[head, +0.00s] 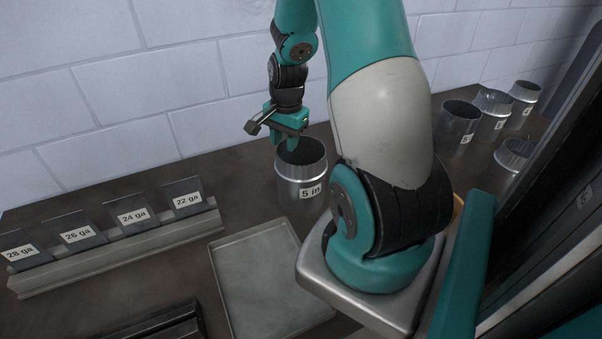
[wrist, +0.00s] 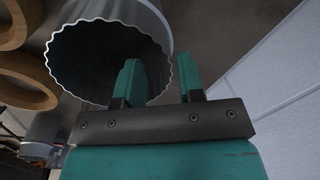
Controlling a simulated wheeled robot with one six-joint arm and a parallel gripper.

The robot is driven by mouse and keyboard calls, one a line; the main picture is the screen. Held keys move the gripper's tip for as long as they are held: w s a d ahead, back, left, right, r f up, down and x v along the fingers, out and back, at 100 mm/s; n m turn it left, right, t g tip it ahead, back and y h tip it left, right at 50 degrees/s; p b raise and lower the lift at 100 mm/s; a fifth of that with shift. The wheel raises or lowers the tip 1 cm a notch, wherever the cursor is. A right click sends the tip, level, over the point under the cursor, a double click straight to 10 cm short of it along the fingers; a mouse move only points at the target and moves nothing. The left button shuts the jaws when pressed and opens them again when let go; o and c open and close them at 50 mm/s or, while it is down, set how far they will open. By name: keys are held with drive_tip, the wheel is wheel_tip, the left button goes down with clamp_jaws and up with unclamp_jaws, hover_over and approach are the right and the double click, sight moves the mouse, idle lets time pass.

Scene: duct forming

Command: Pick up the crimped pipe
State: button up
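A metal pipe labelled "5 in" (head: 290,190) stands upright on the dark bench, just below my gripper (head: 287,144). In the wrist view a pipe (wrist: 152,14) shows a wavy, crimped rim around a dark opening. My gripper (wrist: 162,78) is open, with a clear gap between its two teal fingers. One finger overlaps the pipe's opening and the other lies outside its wall, so the near edge of the rim lies between them in the picture. I cannot tell how deep the fingers reach or whether they touch the rim.
Several metal pipes (head: 457,128) stand at the back right. A shallow grey tray (head: 262,280) lies in front of the pipe. A rack (head: 120,248) with gauge-labelled sheets is at the left. A pale wall (head: 130,110) rises behind. Tan rings (wrist: 22,82) show in the wrist view.

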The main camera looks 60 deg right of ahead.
drive_tip(key=shift+w+f, duration=0.1)
drive_tip(key=shift+f, duration=1.2)
clamp_jaws()
drive_tip(key=shift+r, duration=0.1)
